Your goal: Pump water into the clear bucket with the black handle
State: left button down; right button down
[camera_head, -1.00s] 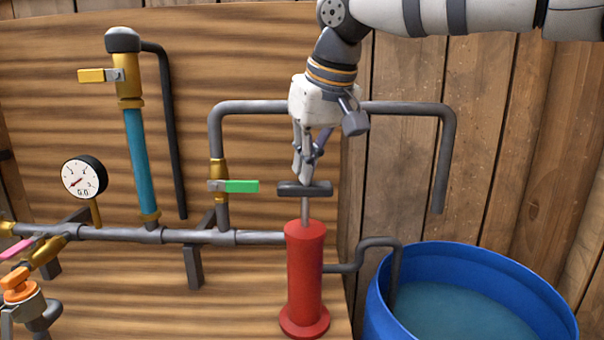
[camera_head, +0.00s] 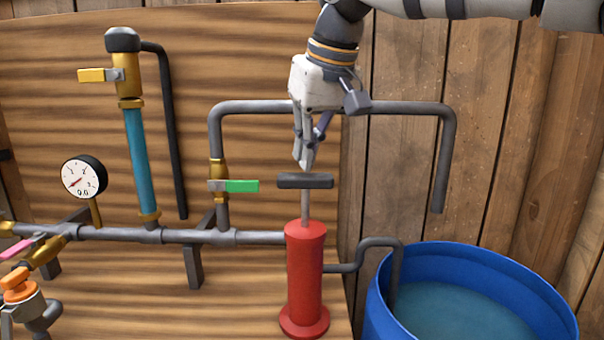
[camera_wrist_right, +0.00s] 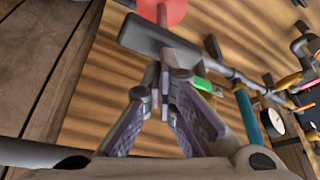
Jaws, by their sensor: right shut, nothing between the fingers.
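A red hand pump (camera_head: 304,277) stands on the wooden board with its dark T-handle (camera_head: 305,181) raised on a grey rod. My right gripper (camera_head: 306,168) is shut and empty, its fingertips pointing down just above the middle of the handle. In the right wrist view the closed fingertips (camera_wrist_right: 172,68) overlap the dark handle (camera_wrist_right: 157,42); whether they touch it I cannot tell. The red pump top (camera_wrist_right: 163,10) shows beyond. No clear bucket with a black handle is in view. My left gripper is not in view.
A blue barrel (camera_head: 381,309) of water stands at right with the pump's pipe in it. Green (camera_head: 241,186), yellow (camera_head: 92,75), orange (camera_head: 17,285) and pink (camera_head: 15,249) valve levers and a gauge (camera_head: 84,177) are at left. An outlet pipe (camera_head: 445,165) hangs above the barrel.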

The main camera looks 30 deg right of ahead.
aim_at(309, 176)
dwell(0.6)
jog(key=shift+f, duration=2.8)
jog(key=shift+r, duration=2.75)
